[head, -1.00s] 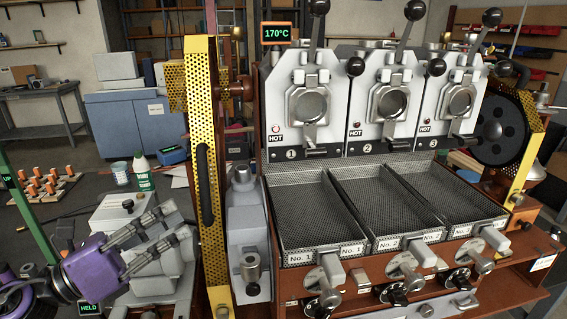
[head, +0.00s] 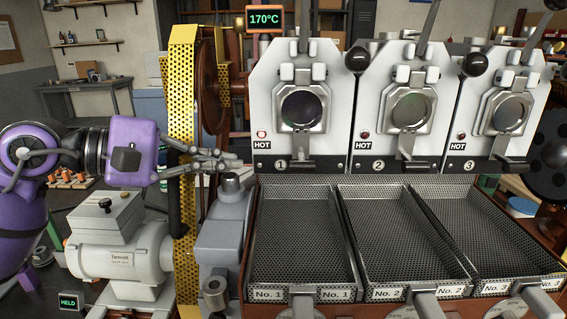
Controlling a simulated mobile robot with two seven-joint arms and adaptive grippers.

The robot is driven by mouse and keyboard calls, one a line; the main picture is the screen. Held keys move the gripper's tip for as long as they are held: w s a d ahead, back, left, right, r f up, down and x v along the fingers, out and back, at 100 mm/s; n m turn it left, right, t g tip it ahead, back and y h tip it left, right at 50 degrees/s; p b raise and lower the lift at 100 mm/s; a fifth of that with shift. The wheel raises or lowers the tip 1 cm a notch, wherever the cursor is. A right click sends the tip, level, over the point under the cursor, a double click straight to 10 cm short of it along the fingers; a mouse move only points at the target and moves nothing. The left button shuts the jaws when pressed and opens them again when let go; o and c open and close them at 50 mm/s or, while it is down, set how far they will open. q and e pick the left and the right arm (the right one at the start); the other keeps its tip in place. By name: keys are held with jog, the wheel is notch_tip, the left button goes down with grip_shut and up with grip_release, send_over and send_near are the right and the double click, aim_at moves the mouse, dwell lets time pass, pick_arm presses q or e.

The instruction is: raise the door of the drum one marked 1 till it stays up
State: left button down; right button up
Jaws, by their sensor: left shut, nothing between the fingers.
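The drum marked 1 (head: 270,130) has a white front plate, a "HOT" lamp ringed in red and a number 1 plate. Its door (head: 303,108) is a round dark disc in a silver frame and looks down. A dark tab handle (head: 292,165) sticks out below it. My left gripper (head: 238,160) is shut and empty, its fingers pointing right. Its tips appear just left of the number 1 plate, at about the tab's height; I cannot tell whether they touch anything. My right gripper is not in view.
A yellow perforated guard (head: 181,85) stands upright beside my left wrist. Drums 2 (head: 408,105) and 3 (head: 506,105) stand to the right, with black-knobbed levers. Perforated trays (head: 300,292) lie below the drums. A grey machine (head: 112,250) sits at lower left.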

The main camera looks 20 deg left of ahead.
pick_arm(q)
jog(key=p+x, duration=0.1)
jog(key=x, duration=0.8)
jog(key=shift+p, duration=0.4)
jog(key=shift+f, duration=0.15)
